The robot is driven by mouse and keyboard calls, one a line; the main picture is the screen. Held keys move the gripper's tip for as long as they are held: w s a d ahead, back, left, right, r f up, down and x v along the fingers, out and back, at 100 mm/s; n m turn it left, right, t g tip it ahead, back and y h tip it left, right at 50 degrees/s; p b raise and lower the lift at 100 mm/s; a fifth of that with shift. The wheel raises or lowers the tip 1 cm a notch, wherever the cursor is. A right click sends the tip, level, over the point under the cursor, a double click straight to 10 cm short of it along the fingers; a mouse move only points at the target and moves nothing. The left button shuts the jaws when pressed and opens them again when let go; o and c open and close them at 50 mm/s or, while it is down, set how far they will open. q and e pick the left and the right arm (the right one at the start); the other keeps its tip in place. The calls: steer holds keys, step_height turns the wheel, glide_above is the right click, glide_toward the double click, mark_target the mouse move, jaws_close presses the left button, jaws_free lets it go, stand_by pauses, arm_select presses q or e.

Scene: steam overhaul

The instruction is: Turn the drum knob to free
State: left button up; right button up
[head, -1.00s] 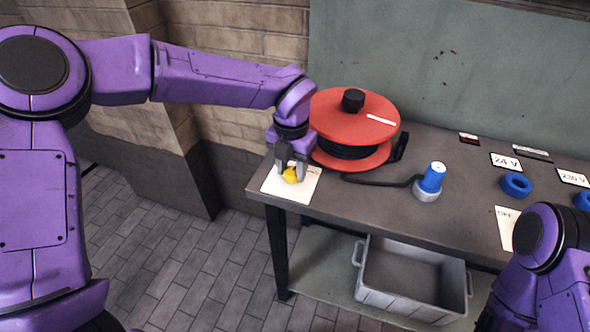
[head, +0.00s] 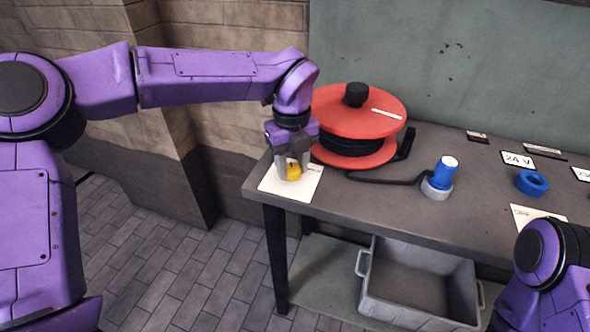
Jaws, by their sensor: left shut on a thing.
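The red cable drum (head: 362,111) stands on the workbench with black cable wound between its two red discs. A black knob (head: 356,94) sits on top of the drum, and a white strip marks the upper disc to the right of it. My left gripper (head: 292,174) points down just left of the drum, shut on a small yellow thing (head: 293,170) over a white card (head: 311,185). Its fingers hide part of the yellow thing. My right arm shows at the lower right, but its gripper is out of view.
A black cable leads from the drum to a blue plug (head: 446,172) with a grey base. A blue ring (head: 532,183) lies by a "24 V" label (head: 518,159). A grey crate (head: 415,314) stands on the lower shelf. The bench front (head: 390,206) between card and plug is clear.

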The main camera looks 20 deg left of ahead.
mark_target(293, 168)
arm_select(q)
steer(key=shift+n+b, duration=0.7)
steer(key=shift+n, duration=0.5)
steer(key=o, duration=1.1)
steer(key=shift+d, duration=0.1)
steer(key=shift+c, duration=0.2)
step_height(293, 168, up, 11)
steer(key=shift+f+p, duration=0.15)
steer(key=shift+p, duration=0.2)
